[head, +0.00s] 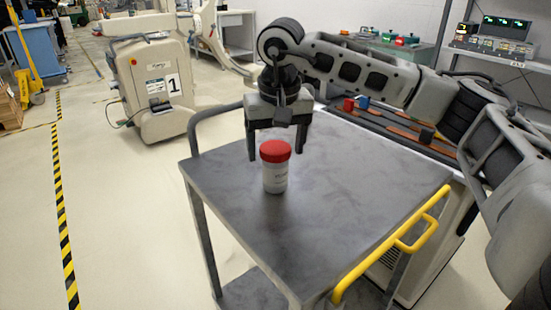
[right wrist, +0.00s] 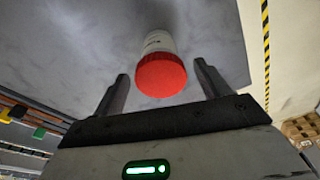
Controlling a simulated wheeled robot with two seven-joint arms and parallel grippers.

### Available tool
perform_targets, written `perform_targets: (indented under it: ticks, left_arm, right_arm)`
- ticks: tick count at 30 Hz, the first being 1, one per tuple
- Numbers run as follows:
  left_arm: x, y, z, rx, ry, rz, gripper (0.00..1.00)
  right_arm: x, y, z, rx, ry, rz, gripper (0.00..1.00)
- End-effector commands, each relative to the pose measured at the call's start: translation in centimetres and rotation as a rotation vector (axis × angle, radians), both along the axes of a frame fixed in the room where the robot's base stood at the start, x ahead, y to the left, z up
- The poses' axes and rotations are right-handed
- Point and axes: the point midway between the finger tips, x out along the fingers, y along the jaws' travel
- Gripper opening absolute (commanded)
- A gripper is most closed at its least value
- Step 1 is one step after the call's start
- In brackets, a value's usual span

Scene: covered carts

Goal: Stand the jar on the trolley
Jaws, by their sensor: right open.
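A white jar with a red lid (head: 275,165) stands upright on the grey top of the trolley (head: 330,215), near its far left part. It also shows in the right wrist view, red lid (right wrist: 161,76) towards the camera. My right gripper (head: 278,155) is open, pointing down at the jar. In the right wrist view its fingers (right wrist: 160,88) are apart on either side of the lid, with a gap on each side. Whether the fingers are level with the jar or behind it is hard to tell. My left gripper does not show.
The trolley has a yellow handle (head: 395,245) at the right and a grey rail (head: 205,120) at the back left. A bench with small coloured blocks (head: 349,104) is behind it. A machine marked 1 (head: 155,85) stands beyond. Most of the trolley top is clear.

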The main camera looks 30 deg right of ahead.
Motion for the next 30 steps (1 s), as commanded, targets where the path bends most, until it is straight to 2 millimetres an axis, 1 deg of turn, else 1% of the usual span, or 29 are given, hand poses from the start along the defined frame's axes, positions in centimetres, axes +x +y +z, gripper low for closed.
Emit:
perform_targets:
  ticks: [1, 6, 9, 12, 16, 30]
  left_arm:
    - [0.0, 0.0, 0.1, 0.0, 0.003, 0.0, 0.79]
    - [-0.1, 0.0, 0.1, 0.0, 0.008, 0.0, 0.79]
    - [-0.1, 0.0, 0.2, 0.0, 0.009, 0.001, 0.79]
    - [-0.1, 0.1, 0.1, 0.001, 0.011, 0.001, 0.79]
    - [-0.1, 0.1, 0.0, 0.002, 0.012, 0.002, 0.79]
    - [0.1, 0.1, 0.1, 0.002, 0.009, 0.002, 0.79]
  right_arm:
    - [-0.1, 0.1, 1.4, 0.001, -0.005, 0.001, 0.75]
    - [-0.6, 0.3, 4.7, 0.001, -0.002, 0.003, 0.75]
    - [-0.8, 0.4, 6.0, 0.0, -0.002, 0.002, 0.75]
    - [-1.0, 0.4, 6.8, 0.0, 0.0, 0.001, 0.75]
    - [-1.0, 0.4, 7.2, 0.001, 0.0, 0.001, 0.75]
    - [-1.0, 0.4, 7.2, 0.0, 0.001, 0.002, 0.75]
